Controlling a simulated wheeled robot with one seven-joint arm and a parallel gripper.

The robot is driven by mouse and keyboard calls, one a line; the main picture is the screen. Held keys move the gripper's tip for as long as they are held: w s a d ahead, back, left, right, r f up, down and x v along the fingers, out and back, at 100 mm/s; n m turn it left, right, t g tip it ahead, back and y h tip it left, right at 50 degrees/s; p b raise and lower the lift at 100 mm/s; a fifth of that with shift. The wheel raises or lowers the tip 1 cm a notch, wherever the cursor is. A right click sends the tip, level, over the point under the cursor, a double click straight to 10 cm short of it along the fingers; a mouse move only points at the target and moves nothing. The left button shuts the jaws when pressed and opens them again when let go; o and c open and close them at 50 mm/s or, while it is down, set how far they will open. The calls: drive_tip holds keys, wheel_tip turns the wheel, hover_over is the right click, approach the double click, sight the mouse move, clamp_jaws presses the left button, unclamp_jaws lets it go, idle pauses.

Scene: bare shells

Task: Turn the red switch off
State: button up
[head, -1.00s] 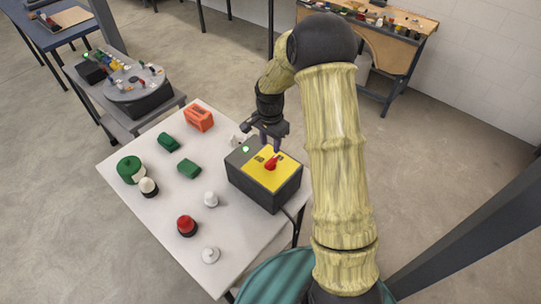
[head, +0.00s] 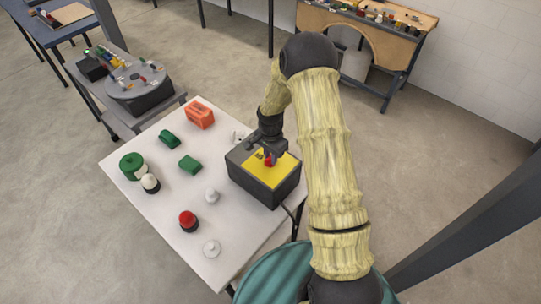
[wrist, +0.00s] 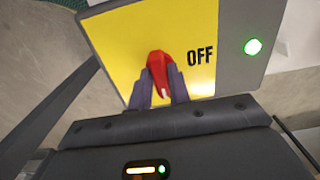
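The red switch (wrist: 158,72) is a rotary handle with a white mark on its lower end, on the yellow face (wrist: 115,40) of a dark grey box (head: 262,191). In the wrist view the word OFF is printed to the right of the handle, and the handle's white-marked end points down toward my gripper. My gripper (wrist: 160,82) is down at the switch, one finger on each side of the handle. I cannot tell whether the fingers press on it or only surround it. A green lamp (wrist: 253,46) on the box is lit. In the head view my gripper partly covers the switch (head: 269,161).
The box stands at the right edge of a white table (head: 150,222). To its left are an orange block (head: 200,114), green blocks (head: 190,165), a green round part (head: 132,165), and red (head: 188,220) and white knobs. Other benches stand behind.

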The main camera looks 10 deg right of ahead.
clamp_jaws()
drive_tip(key=shift+n, duration=0.4)
drive_tip(key=n+b, duration=0.2)
drive_tip(key=n, duration=0.1)
drive_tip(key=shift+f, duration=0.1)
drive_tip(key=n+b, duration=0.1)
drive_tip(key=n, duration=0.3)
drive_tip(key=shift+n, duration=0.4)
drive_tip(key=n, duration=0.5)
drive_tip(key=shift+b, duration=0.35)
drive_tip(key=n, duration=0.5)
